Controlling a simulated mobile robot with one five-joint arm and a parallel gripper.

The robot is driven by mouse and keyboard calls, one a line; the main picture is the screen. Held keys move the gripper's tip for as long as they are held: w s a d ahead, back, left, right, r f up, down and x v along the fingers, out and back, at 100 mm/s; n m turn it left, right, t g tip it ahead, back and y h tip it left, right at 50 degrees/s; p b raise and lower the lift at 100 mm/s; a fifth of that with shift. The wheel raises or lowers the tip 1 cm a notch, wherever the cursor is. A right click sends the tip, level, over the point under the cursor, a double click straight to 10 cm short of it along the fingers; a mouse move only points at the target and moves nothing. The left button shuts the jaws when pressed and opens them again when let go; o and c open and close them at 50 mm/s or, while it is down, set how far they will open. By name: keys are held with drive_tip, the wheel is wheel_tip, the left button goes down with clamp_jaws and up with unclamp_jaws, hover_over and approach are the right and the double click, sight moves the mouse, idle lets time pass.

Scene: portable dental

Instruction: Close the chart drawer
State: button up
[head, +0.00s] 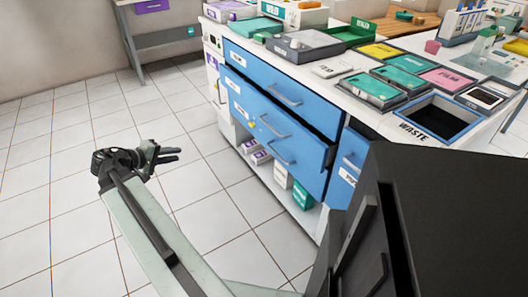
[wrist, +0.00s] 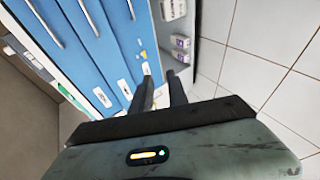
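The cabinet has blue drawer fronts with grey bar handles and small white labels I cannot read clearly. Below the top drawer (head: 265,82), a blue drawer front (head: 250,103) stands out from the cabinet, with a dark gap above its right end. I cannot tell which label marks the chart drawer. My gripper (head: 170,155) is left of the cabinet, over the floor and apart from the drawers. In the wrist view my gripper (wrist: 160,77) is open and empty, its two fingers apart, with blue fronts (wrist: 75,50) beyond and to the left.
The countertop (head: 350,95) holds trays, colored folders and a waste bin (head: 440,118). An open lower shelf (head: 262,170) holds small boxes. A grey side table (head: 165,38) stands at the back left. The tiled floor (head: 80,200) left of the cabinet is clear.

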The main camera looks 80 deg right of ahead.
drive_tip(key=s+d+f+m+g+h+b, duration=0.25)
drive_tip(key=s+d+g+b, duration=0.35)
drive_tip(key=s+d, duration=0.65)
drive_tip(key=g+b, duration=0.3)
drive_tip(key=b, duration=0.3)
approach(270, 126)
drive_tip(key=x, duration=0.3)
drive_tip(key=shift+h, duration=0.25)
drive_tip(key=x, duration=0.2)
drive_tip(key=p+x, duration=0.1)
drive_tip(key=x, duration=0.4)
drive_tip(key=shift+d+f, duration=0.2)
drive_tip(key=shift+f, duration=0.2)
clamp_jaws()
